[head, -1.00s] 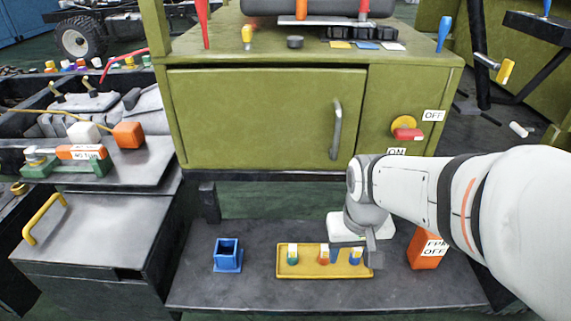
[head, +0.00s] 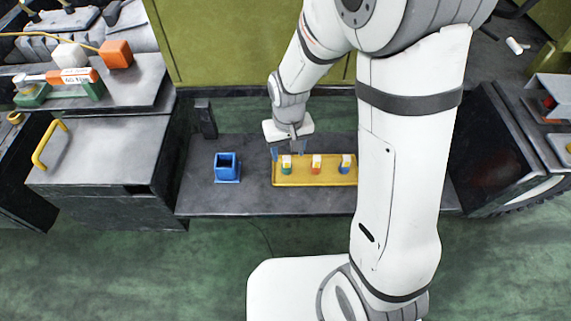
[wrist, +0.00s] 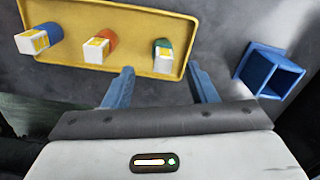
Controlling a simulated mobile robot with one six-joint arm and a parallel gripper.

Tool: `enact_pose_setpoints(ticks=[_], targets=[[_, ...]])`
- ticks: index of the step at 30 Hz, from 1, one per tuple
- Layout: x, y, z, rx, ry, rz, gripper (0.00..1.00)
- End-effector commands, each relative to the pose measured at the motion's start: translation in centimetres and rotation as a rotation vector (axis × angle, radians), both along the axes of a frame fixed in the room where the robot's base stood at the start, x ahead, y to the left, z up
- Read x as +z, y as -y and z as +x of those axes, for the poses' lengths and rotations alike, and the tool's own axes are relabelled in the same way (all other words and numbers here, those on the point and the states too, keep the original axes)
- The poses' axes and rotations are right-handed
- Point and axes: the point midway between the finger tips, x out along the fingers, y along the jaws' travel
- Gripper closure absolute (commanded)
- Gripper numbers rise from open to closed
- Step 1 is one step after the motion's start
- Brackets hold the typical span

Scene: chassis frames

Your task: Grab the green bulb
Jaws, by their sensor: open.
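The green bulb (head: 286,166) has a pale cap with a yellow mark and stands at the left end of the yellow tray (head: 300,184). In the wrist view the green bulb (wrist: 162,56) stands at the tray's right end, ahead of the gap between my fingers. My gripper (head: 290,150) is open and empty, above and just behind the tray's left end in the head view. In the wrist view both blue fingers of my gripper (wrist: 162,72) show apart, with nothing between them.
An orange bulb (head: 316,165) and a blue bulb (head: 346,164) stand in the same tray. A blue square holder (head: 227,170) stands left of the tray on the dark shelf (head: 250,204). Bare shelf lies between holder and tray.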

Motion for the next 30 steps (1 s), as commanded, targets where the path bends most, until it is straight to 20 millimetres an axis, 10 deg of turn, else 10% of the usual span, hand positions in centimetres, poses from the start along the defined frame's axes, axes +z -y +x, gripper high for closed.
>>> enact_pose_setpoints(ticks=[14,30], targets=[[-4.0,-0.4,-0.2,0.001,0.000,0.000,0.48],[-3.9,-0.4,-0.2,0.002,-0.001,0.000,0.91]])
